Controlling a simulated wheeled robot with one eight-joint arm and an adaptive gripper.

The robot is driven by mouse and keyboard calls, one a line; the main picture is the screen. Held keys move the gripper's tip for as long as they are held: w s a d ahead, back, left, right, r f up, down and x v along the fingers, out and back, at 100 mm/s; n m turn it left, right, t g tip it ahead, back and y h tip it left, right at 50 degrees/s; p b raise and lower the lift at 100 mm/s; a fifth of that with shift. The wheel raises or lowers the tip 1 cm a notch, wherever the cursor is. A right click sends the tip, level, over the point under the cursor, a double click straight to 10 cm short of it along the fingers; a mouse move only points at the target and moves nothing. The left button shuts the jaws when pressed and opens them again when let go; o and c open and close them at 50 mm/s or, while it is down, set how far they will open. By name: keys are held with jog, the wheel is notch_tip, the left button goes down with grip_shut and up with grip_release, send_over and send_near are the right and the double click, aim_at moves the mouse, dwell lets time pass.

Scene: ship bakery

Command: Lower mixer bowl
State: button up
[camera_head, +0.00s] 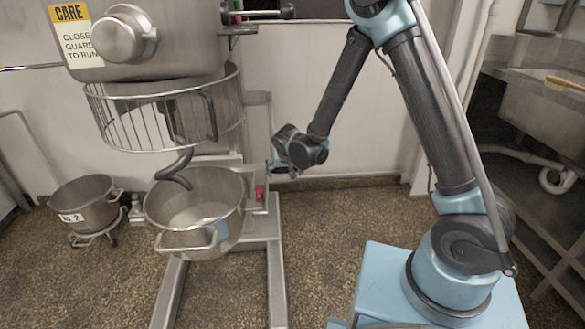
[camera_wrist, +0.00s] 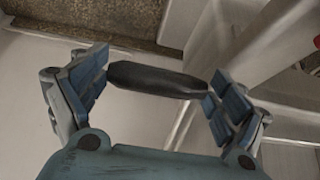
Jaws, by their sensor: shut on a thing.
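The steel mixer bowl (camera_head: 193,213) is upright beneath the mixer head (camera_head: 180,45), held at the mixer's column above the floor. The dough hook (camera_head: 174,170) hangs over the bowl, its curved end near the rim. My gripper (camera_head: 276,166) is at the right side of the mixer column. In the wrist view my gripper (camera_wrist: 152,82) has a black handle (camera_wrist: 155,79) lengthwise between its blue fingertips, shut on its two ends. What the handle joins to is hidden in the head view.
The wire guard (camera_head: 130,127) rings the hook. A red knob (camera_head: 260,192) is on the column just below my gripper. A second bowl (camera_head: 85,205) on a dolly stands at left. A steel sink (camera_head: 545,105) is at right. The floor in front is clear.

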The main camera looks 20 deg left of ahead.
jog(key=shift+o, duration=0.2)
jog(key=shift+w+a+f, duration=0.1)
jog(key=shift+f, duration=0.3)
jog(key=shift+w, duration=0.1)
jog(key=o, duration=1.2)
jog(key=shift+o, duration=0.2)
jog(key=shift+r, duration=0.1)
jog(key=v, duration=1.1)
jog(key=shift+r, duration=0.3)
